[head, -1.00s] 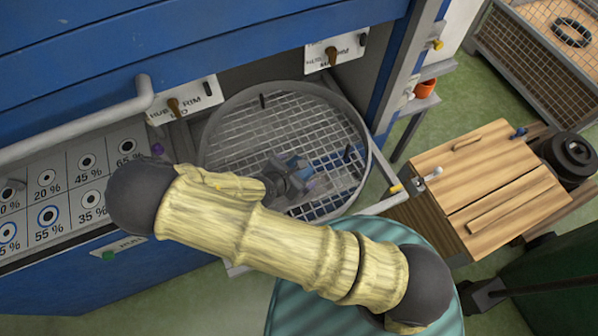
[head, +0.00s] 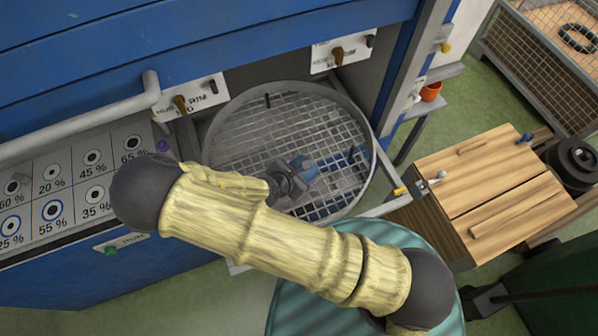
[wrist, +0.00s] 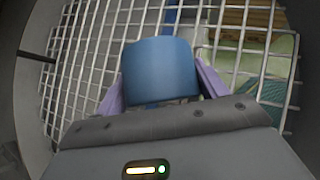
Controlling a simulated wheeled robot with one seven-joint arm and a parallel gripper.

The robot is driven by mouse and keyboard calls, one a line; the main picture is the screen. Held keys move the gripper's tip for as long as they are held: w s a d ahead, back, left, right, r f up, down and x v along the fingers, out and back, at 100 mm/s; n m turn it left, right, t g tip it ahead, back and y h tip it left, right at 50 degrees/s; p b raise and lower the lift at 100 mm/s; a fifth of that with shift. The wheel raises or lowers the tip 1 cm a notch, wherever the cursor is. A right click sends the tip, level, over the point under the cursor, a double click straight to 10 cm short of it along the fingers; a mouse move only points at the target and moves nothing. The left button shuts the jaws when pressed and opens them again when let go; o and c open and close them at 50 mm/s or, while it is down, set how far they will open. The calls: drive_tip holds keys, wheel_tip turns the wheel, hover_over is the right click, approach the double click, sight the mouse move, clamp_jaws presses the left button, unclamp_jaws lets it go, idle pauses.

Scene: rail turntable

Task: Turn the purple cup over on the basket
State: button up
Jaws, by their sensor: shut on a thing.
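The round wire-mesh basket (head: 240,133) with a grey rim lies under my gripper in the head view; its mesh (wrist: 90,62) fills much of the wrist view. My gripper (wrist: 160,76) has lavender fingers, shut on a blue cup-like cylinder (wrist: 160,68). The cylinder looks blue, not purple, and its open end cannot be made out. In the head view my gripper (head: 304,175) is low over the middle of the basket, with the cylinder small and partly hidden by the wrist. Whether it touches the mesh cannot be told.
Dark pegs (head: 267,99) stand at the basket's edge. A blue cabinet with knobs (head: 180,104) is behind it, and a percentage panel (head: 52,190) at left. A wooden-topped box (head: 500,185) stands at right. An orange cup (head: 430,92) sits on a shelf.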

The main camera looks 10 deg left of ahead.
drive_tip(key=shift+w+r, duration=0.15)
drive_tip(key=shift+r, duration=0.35)
wheel_tip(320, 180, up, 9)
drive_tip(key=shift+p, duration=0.3)
